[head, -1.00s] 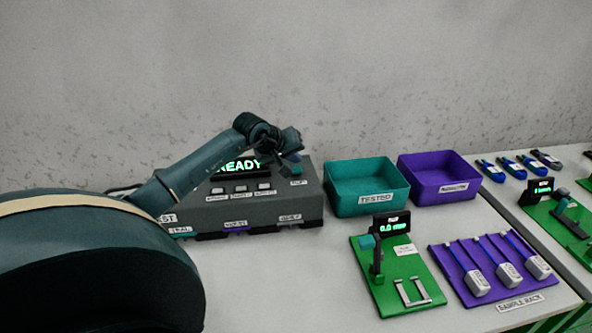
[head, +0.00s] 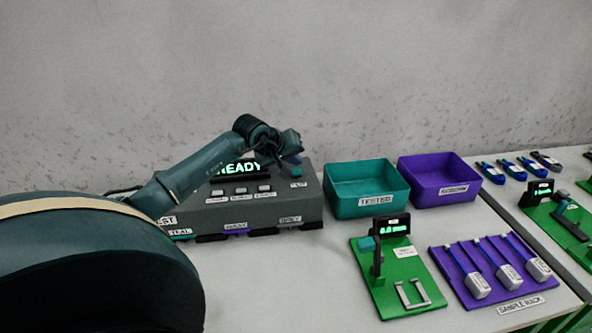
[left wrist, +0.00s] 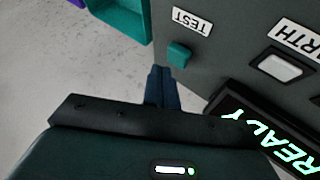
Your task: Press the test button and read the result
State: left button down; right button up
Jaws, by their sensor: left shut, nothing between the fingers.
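The dark grey tester box (head: 262,212) stands at the back left, and its display (head: 238,168) reads READY in green. The teal test button (head: 297,173) is at the right end of its top panel, with a TEST label below it. In the left wrist view the button (left wrist: 180,53) shows beside its TEST label (left wrist: 191,21). My left gripper (head: 294,150) hangs above the panel near the button. Its fingers (left wrist: 162,75) are shut and empty, just short of the button in the wrist view; I cannot tell the height gap. My right gripper is not in view.
Several white buttons (head: 240,190) sit along the panel. A teal TESTED bin (head: 366,205) and a purple bin (head: 440,194) stand to the right. A green gauge stand (head: 400,262) and a purple sample rack (head: 490,268) are in front, with bare table left of the stand.

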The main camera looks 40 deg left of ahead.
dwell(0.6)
pick_arm(q)
jog(key=shift+f+b, duration=0.45)
jog(key=shift+b, duration=0.15)
jog(key=shift+f+b, duration=0.2)
jog(key=shift+b, duration=0.1)
dwell(0.4)
jog(key=shift+f+b, duration=0.3)
jog(key=shift+f, duration=0.05)
dwell(0.5)
jog(key=shift+r+p, duration=0.35)
jog(key=shift+r, duration=0.6)
